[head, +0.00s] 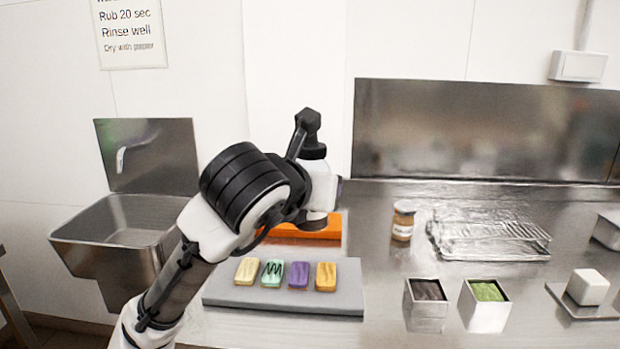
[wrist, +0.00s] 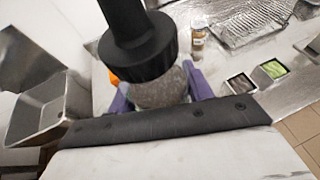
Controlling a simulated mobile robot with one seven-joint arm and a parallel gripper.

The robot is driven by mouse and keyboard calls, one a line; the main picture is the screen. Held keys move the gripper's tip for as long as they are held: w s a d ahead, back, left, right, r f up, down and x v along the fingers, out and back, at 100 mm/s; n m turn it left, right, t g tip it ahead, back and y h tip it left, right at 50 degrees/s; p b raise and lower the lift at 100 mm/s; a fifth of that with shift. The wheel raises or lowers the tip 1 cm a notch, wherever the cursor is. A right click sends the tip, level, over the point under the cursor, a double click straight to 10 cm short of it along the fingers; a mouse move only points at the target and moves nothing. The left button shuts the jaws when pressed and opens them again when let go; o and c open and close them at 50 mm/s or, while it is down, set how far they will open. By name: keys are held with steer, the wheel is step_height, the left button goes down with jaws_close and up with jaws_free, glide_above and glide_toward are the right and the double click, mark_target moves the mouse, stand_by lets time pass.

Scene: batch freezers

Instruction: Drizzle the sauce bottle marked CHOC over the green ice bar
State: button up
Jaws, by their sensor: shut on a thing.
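My gripper (wrist: 160,96) is shut on a sauce bottle (wrist: 158,88). In the wrist view the bottle has a black cap and nozzle above a greyish body, between purple fingers. No CHOC mark can be read. In the head view the bottle's black cap (head: 313,151) shows at the end of my arm, above and behind the bars; it looks roughly upright, cap up. The green ice bar (head: 272,273) lies second from the left on a grey board (head: 285,299), with a dark zigzag line across its top.
Yellow (head: 247,270), purple (head: 298,275) and orange (head: 326,276) bars share the board. Behind it is an orange block or tray (head: 325,232). To the right stand a labelled jar (head: 403,220), a wire rack (head: 490,240) and two square tins (head: 427,312). A sink (head: 120,230) is at left.

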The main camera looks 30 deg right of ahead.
steer(key=s+a+p, duration=0.1)
steer(key=s+a, duration=0.2)
steer(key=s, duration=0.4)
steer(key=shift+s, duration=0.3)
